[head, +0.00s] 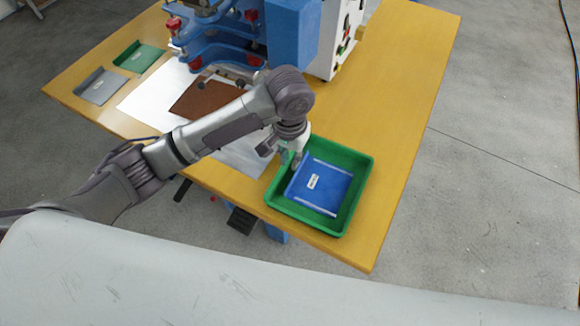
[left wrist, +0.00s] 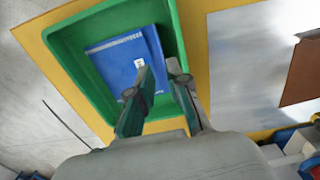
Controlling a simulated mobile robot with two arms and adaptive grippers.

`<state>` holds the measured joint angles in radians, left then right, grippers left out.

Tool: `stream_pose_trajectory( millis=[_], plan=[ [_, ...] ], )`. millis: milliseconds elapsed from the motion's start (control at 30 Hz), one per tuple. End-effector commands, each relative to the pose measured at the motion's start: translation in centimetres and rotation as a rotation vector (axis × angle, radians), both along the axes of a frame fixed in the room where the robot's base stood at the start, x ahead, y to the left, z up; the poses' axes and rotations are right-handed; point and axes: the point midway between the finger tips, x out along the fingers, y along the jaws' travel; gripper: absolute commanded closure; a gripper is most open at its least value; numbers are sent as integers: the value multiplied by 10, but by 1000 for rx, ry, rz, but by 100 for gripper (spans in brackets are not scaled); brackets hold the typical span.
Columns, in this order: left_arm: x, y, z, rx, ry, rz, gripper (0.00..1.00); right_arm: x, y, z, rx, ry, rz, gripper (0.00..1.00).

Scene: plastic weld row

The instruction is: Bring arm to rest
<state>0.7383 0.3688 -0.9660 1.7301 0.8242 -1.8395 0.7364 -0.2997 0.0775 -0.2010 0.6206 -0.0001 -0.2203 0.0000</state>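My left arm reaches in from the left in the head view. My left gripper (head: 292,158) points down at the left side of the green tray (head: 361,188). A blue folder (head: 328,188) with a white label lies flat in the tray. In the left wrist view, the two fingertips (left wrist: 158,68) are apart, with a gap between them, near the edge of the blue folder (left wrist: 110,58). I see nothing held between them. Whether the fingertips touch the folder is hard to tell. My right gripper is not in view.
The tray stands near the front corner of the yellow table (head: 400,100). A blue press machine (head: 290,30) stands at the back, with a brown plate (head: 205,95) on a white sheet before it. The table's right side is clear.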

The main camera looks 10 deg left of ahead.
Motion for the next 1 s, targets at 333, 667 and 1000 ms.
stream_pose_trajectory(
  millis=[333,667,1000],
  plan=[
    [-1,0,14,0,1,-1,83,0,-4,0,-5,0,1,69],
    [-1,0,14,1,2,-1,83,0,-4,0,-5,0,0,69],
    [-47,-28,-14,-171,-42,-79,83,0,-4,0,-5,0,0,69]
  ],
)
